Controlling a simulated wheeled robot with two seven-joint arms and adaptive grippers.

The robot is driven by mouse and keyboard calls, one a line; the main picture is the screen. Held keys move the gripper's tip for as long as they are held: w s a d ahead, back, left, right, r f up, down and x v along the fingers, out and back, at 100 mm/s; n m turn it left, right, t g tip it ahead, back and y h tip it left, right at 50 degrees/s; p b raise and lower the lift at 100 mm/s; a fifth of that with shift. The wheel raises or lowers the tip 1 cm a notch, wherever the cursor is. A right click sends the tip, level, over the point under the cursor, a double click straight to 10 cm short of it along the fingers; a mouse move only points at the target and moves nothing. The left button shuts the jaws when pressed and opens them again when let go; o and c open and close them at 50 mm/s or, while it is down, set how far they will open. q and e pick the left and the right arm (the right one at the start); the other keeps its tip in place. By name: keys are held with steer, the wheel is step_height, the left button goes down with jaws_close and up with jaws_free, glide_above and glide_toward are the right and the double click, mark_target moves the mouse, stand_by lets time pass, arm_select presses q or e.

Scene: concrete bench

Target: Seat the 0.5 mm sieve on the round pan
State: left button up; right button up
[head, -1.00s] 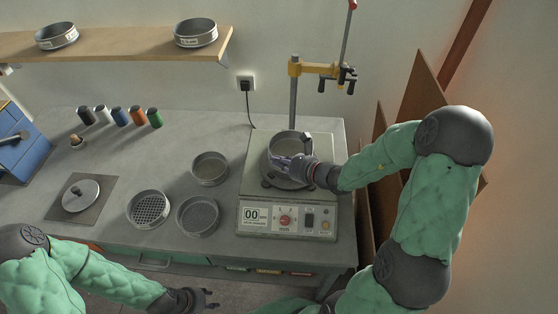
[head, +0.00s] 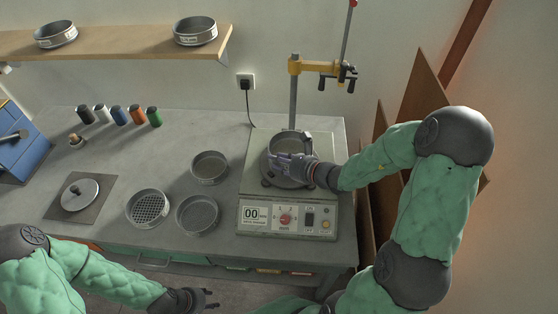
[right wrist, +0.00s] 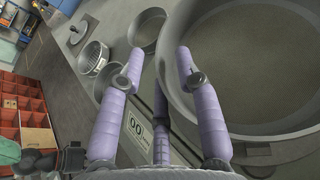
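A round metal sieve (head: 308,140) is on the shaker at the right of the bench; its label cannot be read. Its wall and flat grey-brown floor (right wrist: 270,65) fill the right of the right wrist view. The round pan is not clearly distinguishable beneath it, and I cannot tell whether the sieve sits level on it. My right gripper (head: 287,163) is at the sieve's near left side. Its fingers (right wrist: 158,62) are spread, with one fingertip against or overlapping the wall. My left gripper (head: 208,299) is open and empty in front of the bench.
The shaker (head: 262,215) carries an upright post with a yellow clamp (head: 308,67). Three round sieves or pans stand to its left: a coarse one (head: 148,209), a finer one (head: 197,214) and another (head: 210,168). Several coloured jars (head: 119,116) stand behind. Two sieves sit on the shelf (head: 120,43).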

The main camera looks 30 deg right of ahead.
steer(key=v, duration=1.2)
stand_by(0.6)
